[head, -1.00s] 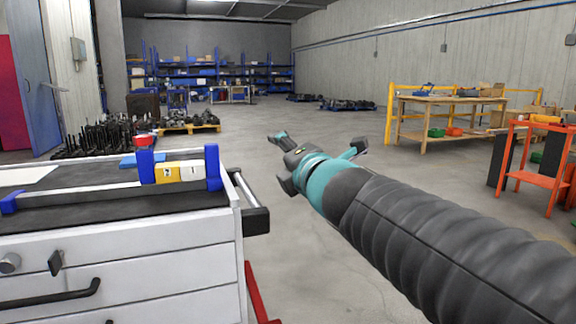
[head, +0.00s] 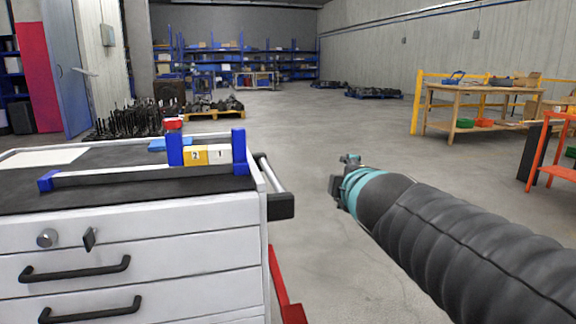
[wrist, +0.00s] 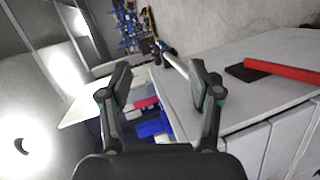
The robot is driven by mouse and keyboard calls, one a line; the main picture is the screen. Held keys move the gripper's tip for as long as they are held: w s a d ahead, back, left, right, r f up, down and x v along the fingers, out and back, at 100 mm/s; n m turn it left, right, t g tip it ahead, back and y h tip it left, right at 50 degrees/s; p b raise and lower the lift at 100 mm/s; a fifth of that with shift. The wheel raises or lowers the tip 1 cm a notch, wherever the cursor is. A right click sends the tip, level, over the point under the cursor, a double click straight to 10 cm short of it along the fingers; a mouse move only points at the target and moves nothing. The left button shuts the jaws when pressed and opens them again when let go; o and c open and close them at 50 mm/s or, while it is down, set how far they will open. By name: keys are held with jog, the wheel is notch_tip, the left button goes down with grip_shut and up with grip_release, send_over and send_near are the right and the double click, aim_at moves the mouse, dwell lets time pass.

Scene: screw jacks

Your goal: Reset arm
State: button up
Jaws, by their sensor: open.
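My arm reaches forward from the lower right of the head view, in a dark ribbed sleeve with a teal band near its end. My gripper (head: 350,159) is at its far end, over the open floor to the right of the white cabinet (head: 150,225). It is small and partly hidden there. In the wrist view my gripper (wrist: 160,73) shows two spread fingers with nothing held between them. A blue-ended rack (head: 239,152) stands on the cabinet top with a yellow block (head: 195,157) marked 2 and a white block (head: 218,155) marked 1.
A red bar (wrist: 285,71) lies across a pale surface in the wrist view. A wooden workbench (head: 480,89) and an orange stand (head: 553,160) are at the right. Dark upright parts (head: 135,118) stand at the back left. The middle floor is clear.

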jog(key=s+d+f+m+g+h, duration=0.1)
jog(key=s+d+f+m+g, duration=0.15)
jog(key=s+f+m, duration=0.35)
jog(key=s+d+f+m+g+h, duration=0.15)
jog(key=s+f+m+g, duration=0.25)
jog(key=f, duration=0.4)
jog(key=s+a+f+m+g+y+p, duration=0.1)
jog(key=s+f+m, duration=0.5)
jog(key=s, duration=0.6)
jog(key=shift+s+g+y, duration=0.35)
jog(key=shift+g+y, duration=0.4)
jog(key=shift+g, duration=0.2)
jog(key=shift+a+f, duration=0.1)
